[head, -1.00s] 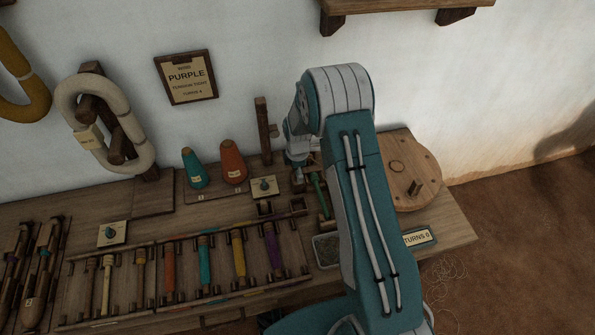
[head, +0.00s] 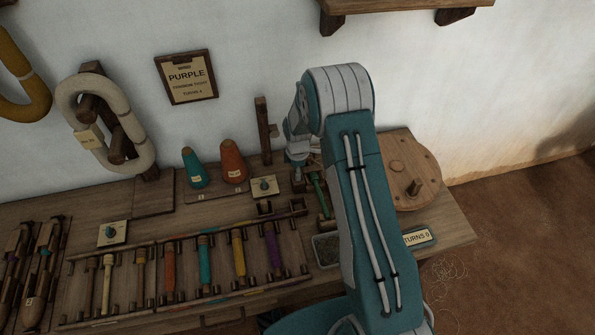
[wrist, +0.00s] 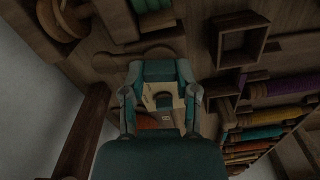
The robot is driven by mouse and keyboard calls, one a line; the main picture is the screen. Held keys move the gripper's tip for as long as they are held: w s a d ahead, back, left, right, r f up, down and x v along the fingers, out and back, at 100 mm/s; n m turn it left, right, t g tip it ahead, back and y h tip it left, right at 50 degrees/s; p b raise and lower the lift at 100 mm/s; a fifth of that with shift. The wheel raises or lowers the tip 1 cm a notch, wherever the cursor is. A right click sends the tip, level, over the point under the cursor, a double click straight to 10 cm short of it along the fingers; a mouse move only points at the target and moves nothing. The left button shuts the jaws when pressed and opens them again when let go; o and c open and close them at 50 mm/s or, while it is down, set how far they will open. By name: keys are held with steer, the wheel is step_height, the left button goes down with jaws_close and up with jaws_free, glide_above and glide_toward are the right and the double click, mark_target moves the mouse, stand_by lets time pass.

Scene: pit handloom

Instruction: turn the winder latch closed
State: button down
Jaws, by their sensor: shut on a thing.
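My gripper (wrist: 162,72) shows in the wrist view with its teal fingers drawn together. It is shut on the winder latch, whose grasped part is mostly hidden by the fingers. A dark wooden piece (wrist: 150,49) lies just beyond the fingertips.
A pale plate with a knob (head: 264,187) stands left of the winder. Orange (head: 232,162) and teal (head: 194,168) cones are behind it. A rack of coloured bobbins (head: 204,262) fills the bench front. A wooden post (head: 263,130) rises near my wrist. A counter (head: 418,237) reads TURNS 0.

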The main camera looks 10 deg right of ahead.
steer(key=m, duration=0.4)
steer(key=shift+f+m, duration=0.1)
steer(key=shift+m, duration=0.2)
steer(key=m, duration=0.3)
steer(key=shift+m, duration=0.3)
steer(key=m, duration=0.4)
steer(key=shift+m, duration=1.8)
steer(key=shift+c, duration=1.8)
jaws_free()
